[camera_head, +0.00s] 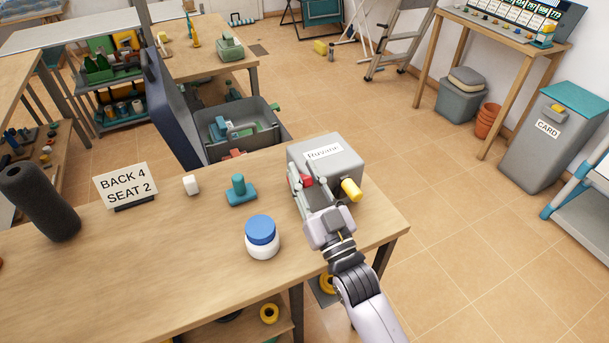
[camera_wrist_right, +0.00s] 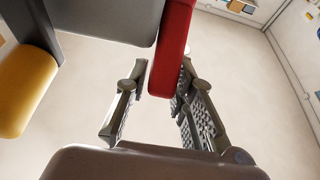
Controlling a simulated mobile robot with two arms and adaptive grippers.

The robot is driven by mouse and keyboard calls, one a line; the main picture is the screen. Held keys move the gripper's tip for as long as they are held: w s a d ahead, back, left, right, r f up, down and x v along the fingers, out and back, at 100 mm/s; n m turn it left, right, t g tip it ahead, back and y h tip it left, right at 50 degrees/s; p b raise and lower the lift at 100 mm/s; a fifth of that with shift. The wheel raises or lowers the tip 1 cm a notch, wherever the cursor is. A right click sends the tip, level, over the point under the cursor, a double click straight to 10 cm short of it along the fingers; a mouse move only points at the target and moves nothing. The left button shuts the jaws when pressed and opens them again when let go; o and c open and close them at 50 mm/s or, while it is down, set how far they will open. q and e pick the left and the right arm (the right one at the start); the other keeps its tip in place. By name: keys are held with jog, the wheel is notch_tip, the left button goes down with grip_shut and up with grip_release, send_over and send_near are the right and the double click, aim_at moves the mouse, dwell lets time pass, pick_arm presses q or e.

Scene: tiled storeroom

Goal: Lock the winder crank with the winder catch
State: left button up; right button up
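The winder (camera_head: 340,160) is a grey box with a white label at the right end of the wooden table. The yellow crank grip (camera_head: 351,190) sticks out of its front, and it also shows at the left of the right wrist view (camera_wrist_right: 24,88). The red winder catch (camera_head: 307,180) is on the front, left of the crank grip. In the right wrist view the catch is a red bar (camera_wrist_right: 172,48). My right gripper (camera_wrist_right: 160,100) is open, its fingers around the bar's end, with a gap on the left. Contact with the right finger is unclear. My left gripper is out of view.
A blue-lidded white jar (camera_head: 262,238), a teal block with a knob (camera_head: 240,192), a small white block (camera_head: 191,185) and a sign (camera_head: 126,186) stand left of the winder. A dark cylinder (camera_head: 40,203) stands far left. An open grey case (camera_head: 245,145) is behind the table.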

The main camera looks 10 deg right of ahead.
jog(key=o, duration=0.3)
jog(key=v, duration=1.2)
jog(key=shift+c, duration=0.4)
